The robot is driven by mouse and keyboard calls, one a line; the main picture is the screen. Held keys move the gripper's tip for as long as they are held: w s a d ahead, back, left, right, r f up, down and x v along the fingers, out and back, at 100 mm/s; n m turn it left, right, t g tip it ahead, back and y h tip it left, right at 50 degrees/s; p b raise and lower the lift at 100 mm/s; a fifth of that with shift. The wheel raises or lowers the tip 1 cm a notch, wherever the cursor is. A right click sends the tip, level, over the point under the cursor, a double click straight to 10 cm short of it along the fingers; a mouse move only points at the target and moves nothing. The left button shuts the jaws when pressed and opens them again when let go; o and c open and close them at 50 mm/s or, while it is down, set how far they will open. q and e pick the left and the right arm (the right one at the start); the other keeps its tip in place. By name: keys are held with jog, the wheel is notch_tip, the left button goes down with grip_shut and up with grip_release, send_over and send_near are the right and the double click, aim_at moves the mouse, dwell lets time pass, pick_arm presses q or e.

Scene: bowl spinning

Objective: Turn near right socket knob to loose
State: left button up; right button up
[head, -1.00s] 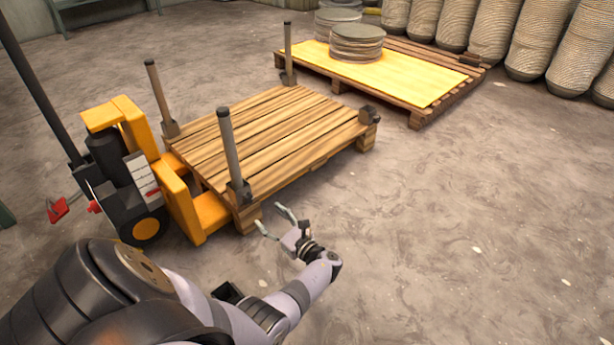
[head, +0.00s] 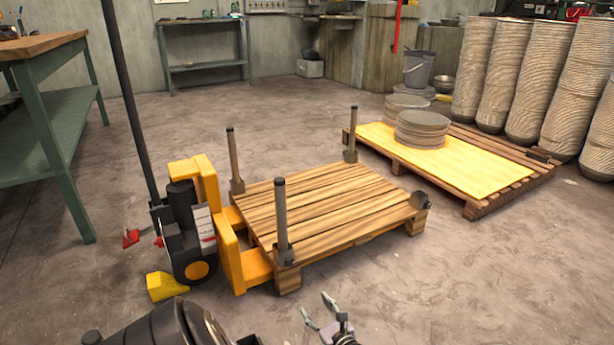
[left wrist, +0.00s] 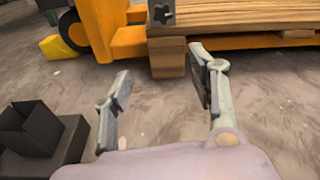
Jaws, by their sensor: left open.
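A wooden slatted pallet (head: 330,206) rests on the yellow pallet jack. Dark sockets sit at its corners. The socket at the picture's right corner (head: 420,200) has no post and its knob is too small to make out. The front corner socket (head: 284,254) holds an upright grey post (head: 280,212). In the left wrist view a dark star-shaped socket knob (left wrist: 162,12) shows at the top edge, above a pallet block. My left gripper (head: 316,305) is open and empty, just in front of the front corner, apart from it. Its two fingers (left wrist: 160,68) are spread.
The yellow pallet jack (head: 230,250) stands left of the pallet, with a yellow wedge (head: 165,287) beside its wheel. A second pallet (head: 485,205) with stacked discs (head: 422,128) stands behind right. A green workbench (head: 50,125) is left. Floor in front and right is clear.

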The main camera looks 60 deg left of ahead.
pick_arm(q)
jog(key=s+d+f+n+h+p, duration=0.1)
jog(key=s+d+n+h+p, duration=0.2)
jog(key=p, duration=1.4)
jog(key=s+d+h, duration=0.4)
jog(key=s+d, duration=0.2)
jog(key=s, duration=0.1)
jog(key=shift+s+d+f+h, duration=0.2)
jog(key=shift+s+d+h, duration=0.15)
jog(key=shift+d+h, duration=0.05)
jog(key=shift+w, duration=0.1)
